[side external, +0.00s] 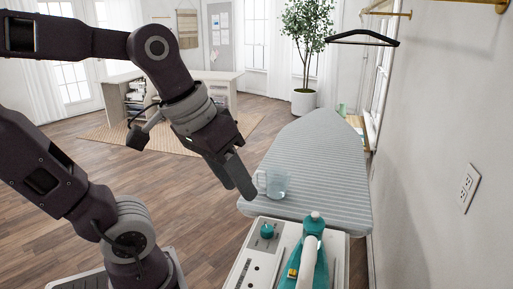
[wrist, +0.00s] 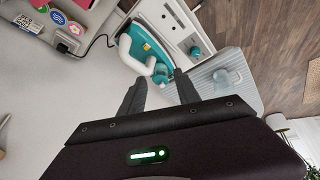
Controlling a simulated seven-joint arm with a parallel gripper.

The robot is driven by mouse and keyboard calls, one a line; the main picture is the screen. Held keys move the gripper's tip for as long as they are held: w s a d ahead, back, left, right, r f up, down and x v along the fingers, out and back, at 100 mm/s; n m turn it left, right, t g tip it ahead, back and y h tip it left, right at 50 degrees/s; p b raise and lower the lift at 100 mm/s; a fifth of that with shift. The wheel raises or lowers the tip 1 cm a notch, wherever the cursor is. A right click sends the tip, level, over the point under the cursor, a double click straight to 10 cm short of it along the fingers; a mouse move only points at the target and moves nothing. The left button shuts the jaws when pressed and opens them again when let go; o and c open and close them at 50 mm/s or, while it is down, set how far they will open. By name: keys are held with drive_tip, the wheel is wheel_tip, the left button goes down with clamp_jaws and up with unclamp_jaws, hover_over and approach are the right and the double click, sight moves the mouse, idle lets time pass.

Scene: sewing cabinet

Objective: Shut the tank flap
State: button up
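The teal iron (side external: 295,281) with a white handle (side external: 310,250) rests on a white base (side external: 250,255). The iron (wrist: 128,45) and base (wrist: 182,17) also show in the wrist view. A small teal part (side external: 315,218) sits at the handle's end. I cannot make out a separate tank flap or whether it is open. My gripper (side external: 246,192) hangs above the near left edge of the ironing board, left of the mug and apart from the iron. In the wrist view my gripper (wrist: 160,80) has its two fingers spread with nothing visibly held.
A clear glass mug (side external: 276,184) stands on the striped ironing board (side external: 320,145), close to my gripper. A teal knob (side external: 267,231) rises from the base. A dark hanger (side external: 362,39) hangs above the board by the right wall. Open floor lies to the left.

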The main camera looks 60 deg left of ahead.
drive_tip(key=w+a+n+g, duration=0.2)
drive_tip(key=w+a+n, duration=1.15)
drive_tip(key=w, duration=0.25)
drive_tip(key=w+a+f+n+g, duration=0.1)
drive_tip(key=a+f+n, duration=0.2)
drive_tip(key=a, duration=0.3)
drive_tip(key=w+a+f+n+g, duration=0.1)
drive_tip(key=w+a+f+n, duration=0.1)
drive_tip(key=a+f+n, duration=0.2)
drive_tip(key=w+a+f+n+g, duration=0.1)
drive_tip(key=w+a+f+n, duration=0.1)
drive_tip(key=a+f, duration=0.3)
drive_tip(key=shift+w+a+f+n, duration=0.15)
drive_tip(key=shift+a+n, duration=0.25)
drive_tip(key=shift+a, duration=0.8)
drive_tip(key=shift+w+a+f+n, duration=0.15)
drive_tip(key=shift+a+n, duration=0.2)
drive_tip(key=shift+a, duration=0.85)
